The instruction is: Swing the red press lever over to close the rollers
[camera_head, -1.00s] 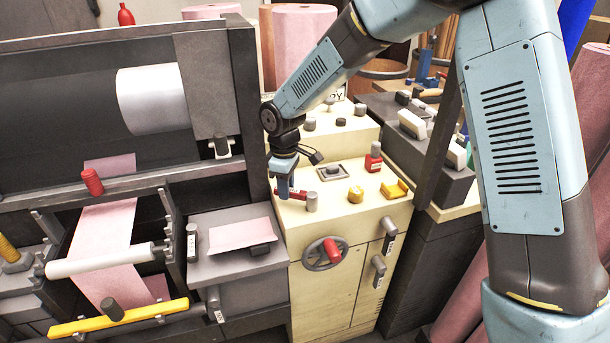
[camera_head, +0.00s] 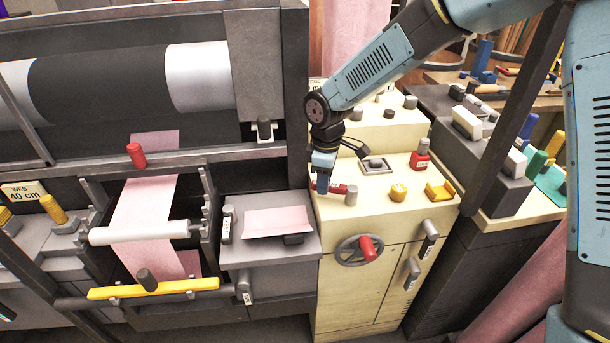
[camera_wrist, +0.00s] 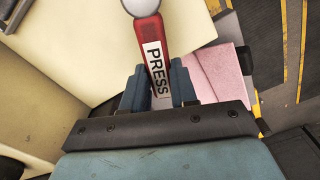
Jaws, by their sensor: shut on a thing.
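The red press lever (camera_wrist: 151,50) carries a white label reading PRESS and has a pale round end at the top of the wrist view. My gripper (camera_wrist: 158,82) is shut on the lever, with one blue finger on each side of the labelled part. In the head view my gripper (camera_head: 323,188) is at the left edge of the cream console's top. There the red lever (camera_head: 338,188) shows just right of the fingers, lying low and pointing toward a grey knob. The fingers hide part of it. I cannot tell which rollers it works.
A white roller (camera_head: 140,232) lies farther left.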

